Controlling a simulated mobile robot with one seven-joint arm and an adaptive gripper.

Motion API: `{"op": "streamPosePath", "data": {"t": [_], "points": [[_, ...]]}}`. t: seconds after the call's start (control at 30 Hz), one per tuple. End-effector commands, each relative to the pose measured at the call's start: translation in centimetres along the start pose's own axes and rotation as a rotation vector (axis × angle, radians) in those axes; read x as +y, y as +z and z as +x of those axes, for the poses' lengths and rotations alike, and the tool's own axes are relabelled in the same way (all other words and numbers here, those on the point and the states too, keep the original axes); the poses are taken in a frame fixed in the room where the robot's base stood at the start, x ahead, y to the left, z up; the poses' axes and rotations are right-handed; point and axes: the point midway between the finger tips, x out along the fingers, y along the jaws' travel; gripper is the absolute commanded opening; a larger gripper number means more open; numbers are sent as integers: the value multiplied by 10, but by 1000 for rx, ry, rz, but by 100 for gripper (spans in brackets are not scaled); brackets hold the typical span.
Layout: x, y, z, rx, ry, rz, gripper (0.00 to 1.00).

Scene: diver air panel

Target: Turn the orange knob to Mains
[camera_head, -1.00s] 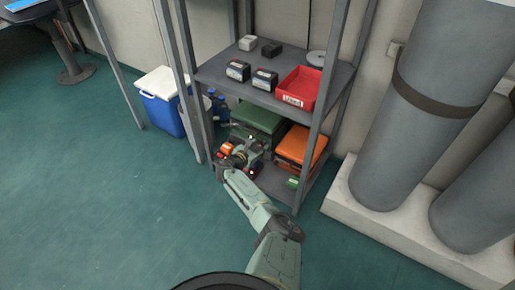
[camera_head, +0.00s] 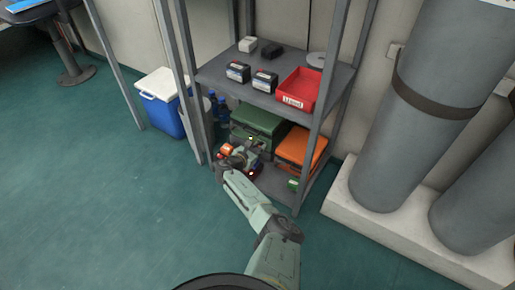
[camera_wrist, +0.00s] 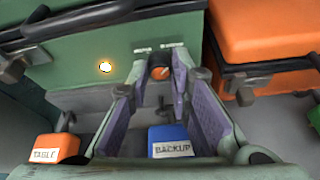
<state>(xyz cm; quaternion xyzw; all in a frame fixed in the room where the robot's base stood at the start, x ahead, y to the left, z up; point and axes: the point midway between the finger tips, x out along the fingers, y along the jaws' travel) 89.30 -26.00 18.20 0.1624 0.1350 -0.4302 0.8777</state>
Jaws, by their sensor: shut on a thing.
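The orange knob (camera_wrist: 158,73) sits on the front of a green case (camera_wrist: 85,50) in the wrist view, between my fingertips. A pale mark on it seems to slant up to the right. Two small white labels sit above it, one left and one right; their words are too small to read. My gripper (camera_wrist: 162,82) is shut on the knob, its purple pads on either side. In the head view my gripper (camera_head: 246,155) is at the lower shelf, in front of the green case (camera_head: 258,120), and hides the knob.
An amber lamp (camera_wrist: 105,66) glows left of the knob. Below are an orange block marked TABLE (camera_wrist: 55,148) and a blue block marked BACKUP (camera_wrist: 170,141). An orange case (camera_wrist: 262,40) stands close right. Shelf posts (camera_head: 316,125) flank my arm; the floor in front is clear.

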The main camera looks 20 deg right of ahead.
Motion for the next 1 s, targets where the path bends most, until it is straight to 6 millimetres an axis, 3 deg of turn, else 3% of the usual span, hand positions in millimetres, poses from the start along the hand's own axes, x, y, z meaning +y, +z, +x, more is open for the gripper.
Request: {"op": "streamPosePath", "data": {"t": [0.37,1.0], "points": [[3,0,-2,-7,-78,-190,0],[6,-8,3,-31,-306,-748,0]]}}
